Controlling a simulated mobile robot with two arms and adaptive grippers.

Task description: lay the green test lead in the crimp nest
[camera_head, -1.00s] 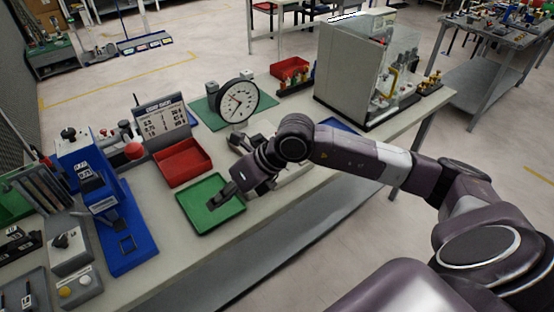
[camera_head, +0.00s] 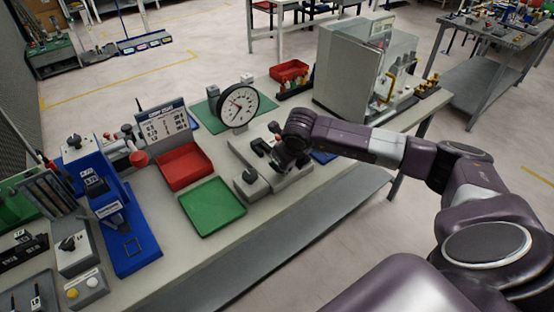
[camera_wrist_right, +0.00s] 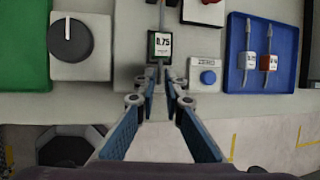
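The green test lead (camera_wrist_right: 152,45) has a green body with a white 0.75 label and a thin metal end pointing away from me in the right wrist view. My right gripper (camera_wrist_right: 161,76) has its fingers closed on the near part of the lead. In the head view the right gripper (camera_head: 277,160) is over the grey fixture (camera_head: 262,187) in front of the dial gauge. The lead appears above the fixture's pale block (camera_wrist_right: 128,60); I cannot tell whether they touch. The crimp nest is not clearly distinguishable. My left gripper is not in view.
The green tray (camera_head: 212,207) is empty, beside a red tray (camera_head: 184,166). The gauge (camera_head: 238,106) stands behind the fixture. A black knob (camera_wrist_right: 72,42) and blue ZERO button (camera_wrist_right: 208,77) flank the gripper. A blue tray (camera_wrist_right: 282,70) holds two leads.

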